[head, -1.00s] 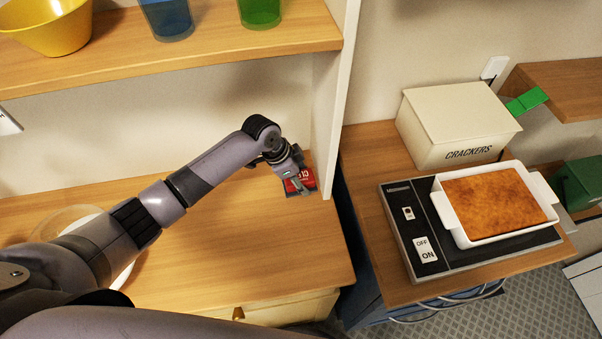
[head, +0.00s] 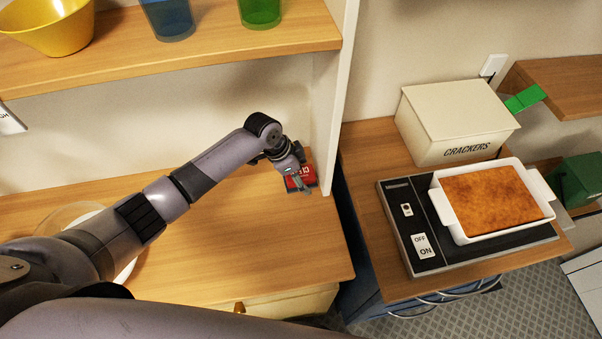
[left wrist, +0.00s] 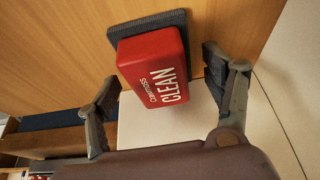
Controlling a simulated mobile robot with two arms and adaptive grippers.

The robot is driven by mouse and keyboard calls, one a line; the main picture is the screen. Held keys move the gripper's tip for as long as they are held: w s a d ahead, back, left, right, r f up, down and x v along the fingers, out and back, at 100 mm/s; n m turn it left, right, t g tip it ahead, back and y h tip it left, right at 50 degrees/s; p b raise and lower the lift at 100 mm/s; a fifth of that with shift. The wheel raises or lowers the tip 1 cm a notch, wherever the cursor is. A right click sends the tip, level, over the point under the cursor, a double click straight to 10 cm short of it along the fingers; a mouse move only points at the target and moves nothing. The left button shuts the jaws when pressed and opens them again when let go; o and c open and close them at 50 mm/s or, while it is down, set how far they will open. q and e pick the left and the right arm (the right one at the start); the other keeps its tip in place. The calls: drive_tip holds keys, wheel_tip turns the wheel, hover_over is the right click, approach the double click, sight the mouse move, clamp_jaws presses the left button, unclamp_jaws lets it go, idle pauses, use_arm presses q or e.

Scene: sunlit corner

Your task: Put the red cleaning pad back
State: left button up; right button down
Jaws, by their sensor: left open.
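The red cleaning pad (head: 299,183) is at the right rear of the wooden counter, by the white upright panel. In the left wrist view, the red pad (left wrist: 155,68) shows white "CLEAN" lettering and lies against a wider dark grey piece (left wrist: 122,36); I cannot tell whether that is a base or part of the pad. My left gripper (head: 302,174) is over the pad and partly hides it. In the left wrist view, my left gripper (left wrist: 162,70) is open, with one finger on each side of the pad. My right gripper is not in view.
The white upright panel (head: 340,95) stands close right of the gripper. A shelf (head: 215,47) with a yellow bowl (head: 52,30) and cups is above. A clear plate (head: 75,215) sits at left. A baking dish (head: 447,210) and crackers box (head: 455,117) are at right. The counter's middle is clear.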

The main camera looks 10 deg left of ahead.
sight(299, 173)
use_arm(q)
drive_tip(key=shift+f, duration=0.1)
drive_tip(key=shift+r+b, duration=0.2)
drive_tip(key=shift+b, duration=0.15)
drive_tip(key=b+v, duration=0.2)
drive_tip(key=v, duration=0.2)
drive_tip(key=shift+a, duration=0.15)
drive_tip(key=b+v, duration=0.2)
drive_tip(key=v, duration=1.1)
